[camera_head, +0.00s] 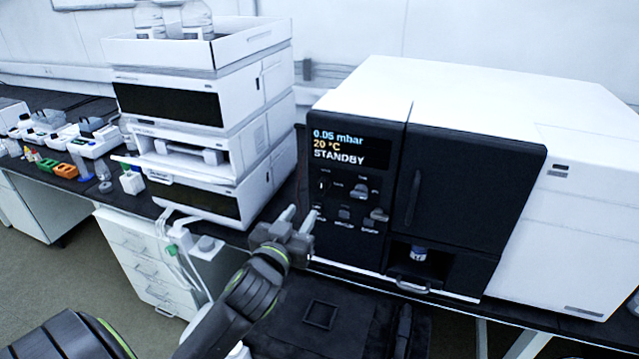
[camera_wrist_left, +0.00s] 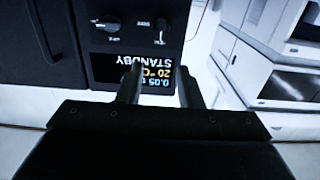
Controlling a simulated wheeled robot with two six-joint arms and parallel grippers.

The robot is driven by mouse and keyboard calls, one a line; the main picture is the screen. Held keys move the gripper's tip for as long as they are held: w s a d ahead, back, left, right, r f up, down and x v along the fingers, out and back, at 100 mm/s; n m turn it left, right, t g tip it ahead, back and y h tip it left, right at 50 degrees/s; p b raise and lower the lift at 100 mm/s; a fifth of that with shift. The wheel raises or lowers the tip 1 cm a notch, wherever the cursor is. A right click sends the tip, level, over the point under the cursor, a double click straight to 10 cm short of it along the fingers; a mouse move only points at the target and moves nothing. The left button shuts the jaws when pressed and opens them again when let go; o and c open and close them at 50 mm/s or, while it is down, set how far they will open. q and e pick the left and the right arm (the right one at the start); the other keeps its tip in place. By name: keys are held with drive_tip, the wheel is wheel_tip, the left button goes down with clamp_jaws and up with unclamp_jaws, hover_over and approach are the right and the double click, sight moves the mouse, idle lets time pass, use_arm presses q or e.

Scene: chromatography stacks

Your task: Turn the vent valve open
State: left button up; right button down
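The black control panel (camera_head: 345,235) of the white instrument carries a lit display (camera_head: 350,148) reading 0.05 mbar, 20 °C, STANDBY. Below the display are a left knob (camera_head: 323,184) and a right knob (camera_head: 360,190); their small labels are too blurred to tell which is the vent valve. The inverted left wrist view shows these as a thin-handled knob (camera_wrist_left: 160,32) and a rounder knob (camera_wrist_left: 108,22). My left gripper (camera_head: 300,213) is open and empty, in front of the panel's lower left edge. In the wrist view its two fingers (camera_wrist_left: 160,82) stand apart, overlapping the display. My right gripper is out of view.
A stack of white modules (camera_head: 205,140) stands left of the instrument, close to my left arm. A dark door (camera_head: 465,190) is right of the panel, with a blue-white vial (camera_head: 418,254) in the recess below it. Several small racks and bottles line the bench at far left.

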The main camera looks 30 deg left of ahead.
sight(321, 183)
use_arm(q)
drive_tip(key=p+x, duration=0.2)
drive_tip(key=x, duration=0.8)
drive_tip(key=shift+a, duration=0.1)
drive_tip(key=shift+x, duration=0.95)
drive_tip(key=shift+f, duration=0.1)
drive_tip(key=shift+c, duration=0.3)
drive_tip(key=c, duration=0.6)
